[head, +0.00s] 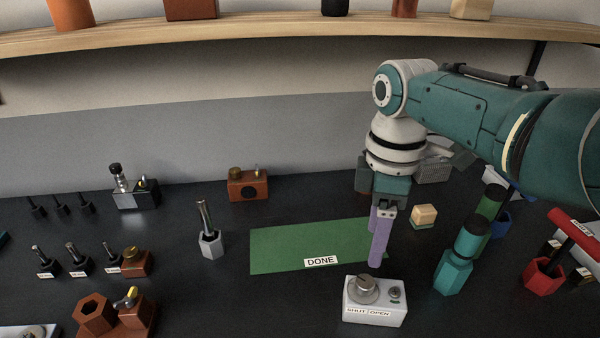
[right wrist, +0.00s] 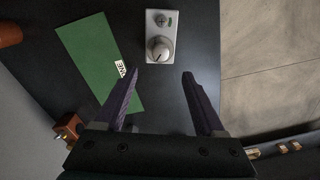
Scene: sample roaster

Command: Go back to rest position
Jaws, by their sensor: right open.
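My right gripper (head: 378,240) comes in from the right in the head view and points down above the dark table. A white control box with a round knob (head: 375,302), marked SHUT and OPEN, stands just in front of the gripper. It also shows in the right wrist view (right wrist: 160,22), beyond the fingertips. My left gripper is not in view.
A wooden block (head: 424,214) and a teal holder (head: 452,272) stand right of the gripper, with a red holder (head: 543,275) further right. A grey hex stand (head: 209,240) is left of the mat. A wooden shelf (head: 270,35) spans the back above.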

